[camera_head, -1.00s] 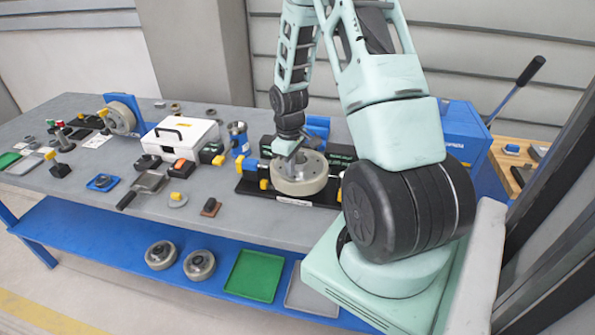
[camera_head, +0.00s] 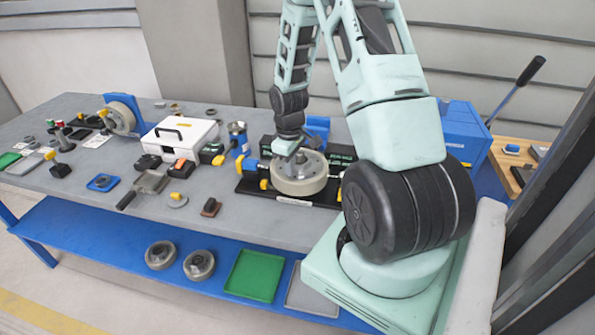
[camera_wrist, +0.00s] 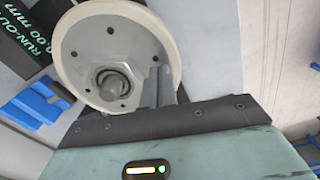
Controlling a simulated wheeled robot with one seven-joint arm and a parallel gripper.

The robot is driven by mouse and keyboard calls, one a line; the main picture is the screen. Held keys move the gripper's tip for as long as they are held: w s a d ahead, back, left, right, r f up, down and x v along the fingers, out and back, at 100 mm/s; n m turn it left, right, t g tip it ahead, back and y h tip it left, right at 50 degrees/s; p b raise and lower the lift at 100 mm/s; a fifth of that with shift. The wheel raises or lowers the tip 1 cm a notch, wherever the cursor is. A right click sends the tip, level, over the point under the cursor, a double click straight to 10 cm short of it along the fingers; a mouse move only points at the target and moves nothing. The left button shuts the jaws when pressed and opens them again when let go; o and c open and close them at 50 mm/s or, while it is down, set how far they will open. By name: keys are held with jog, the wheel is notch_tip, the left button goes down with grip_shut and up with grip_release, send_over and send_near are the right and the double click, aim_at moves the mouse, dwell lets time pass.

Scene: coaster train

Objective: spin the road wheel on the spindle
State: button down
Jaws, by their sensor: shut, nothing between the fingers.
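The road wheel (camera_head: 299,184) lies flat on the spindle fixture, a black base (camera_head: 248,187) on the bench; its pale rim and grey hub face up. In the wrist view the wheel (camera_wrist: 88,45) shows several bolt holes and the spindle end (camera_wrist: 110,88) with a nut at its centre. In the wrist view my gripper's fingers (camera_wrist: 157,85) are together and empty, over the hub face near the rim. I cannot tell whether the fingertips touch the wheel.
A dark display with green text (camera_wrist: 32,45) and blue parts (camera_wrist: 32,105) stand beside the wheel. A white case (camera_head: 180,136), a blue-banded cup (camera_head: 238,138) and small tools lie to the left. A second wheel (camera_head: 121,117) is on a blue stand at the far left.

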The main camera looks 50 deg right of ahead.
jog(key=shift+f+b, duration=0.3)
jog(key=shift+f, duration=0.15)
dwell(0.3)
